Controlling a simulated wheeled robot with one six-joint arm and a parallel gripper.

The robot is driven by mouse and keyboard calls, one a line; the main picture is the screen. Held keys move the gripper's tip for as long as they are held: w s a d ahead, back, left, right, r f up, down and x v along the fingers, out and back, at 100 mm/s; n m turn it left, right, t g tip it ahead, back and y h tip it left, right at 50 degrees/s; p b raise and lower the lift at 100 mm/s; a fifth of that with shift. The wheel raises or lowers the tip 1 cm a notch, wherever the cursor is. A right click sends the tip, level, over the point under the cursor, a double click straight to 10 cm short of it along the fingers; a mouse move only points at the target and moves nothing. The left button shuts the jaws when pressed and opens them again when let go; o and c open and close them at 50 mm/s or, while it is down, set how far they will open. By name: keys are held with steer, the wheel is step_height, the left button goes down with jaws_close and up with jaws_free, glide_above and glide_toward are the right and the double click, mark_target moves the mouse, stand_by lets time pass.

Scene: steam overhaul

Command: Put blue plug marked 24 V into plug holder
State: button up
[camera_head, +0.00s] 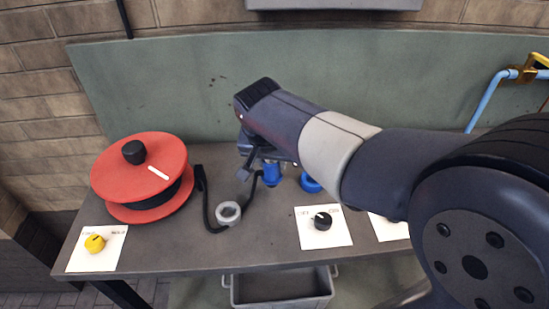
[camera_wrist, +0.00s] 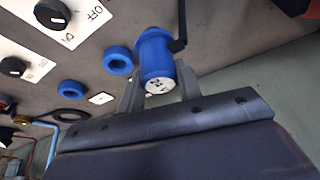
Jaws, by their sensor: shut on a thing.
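The blue plug (camera_wrist: 155,58) has a white end face with dark marking, partly readable as 24. My gripper (camera_wrist: 158,88) is shut on it in the wrist view, a finger on each side. In the head view the plug (camera_head: 271,175) hangs below my gripper (camera_head: 258,160), which my arm partly hides. A blue ring-shaped socket (camera_wrist: 118,60) lies beside the plug, apart from it, and a second blue ring (camera_wrist: 72,89) lies farther left. One blue ring (camera_head: 311,183) shows in the head view, right of the plug. I cannot tell which ring is the plug holder.
A red cable reel (camera_head: 140,172) stands at the left of the grey bench (camera_head: 180,250). Its black cord (camera_head: 204,200) runs towards the plug, near a light grey ring (camera_head: 228,213). Knob plates, one with a black knob (camera_head: 323,220), line the front. A green panel (camera_head: 190,85) stands behind.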

steer(key=shift+a, duration=0.1)
steer(key=s+a, duration=0.4)
steer(key=a, duration=0.6)
steer(key=shift+a, duration=0.35)
steer(key=shift+s+f+b, duration=0.1)
steer(key=shift+f+b, duration=2.4)
steer(key=shift+f, duration=0.45)
steer(key=o, duration=1.1)
steer(key=shift+o, duration=0.2)
steer(key=p+v, duration=0.1)
steer(key=v, duration=0.9)
steer(key=shift+s+r, duration=0.2)
steer(key=shift+r, duration=0.15)
steer(key=shift+f, duration=0.1)
steer(key=x, duration=1)
steer(key=shift+w, duration=0.25)
steer(key=shift+r, duration=0.4)
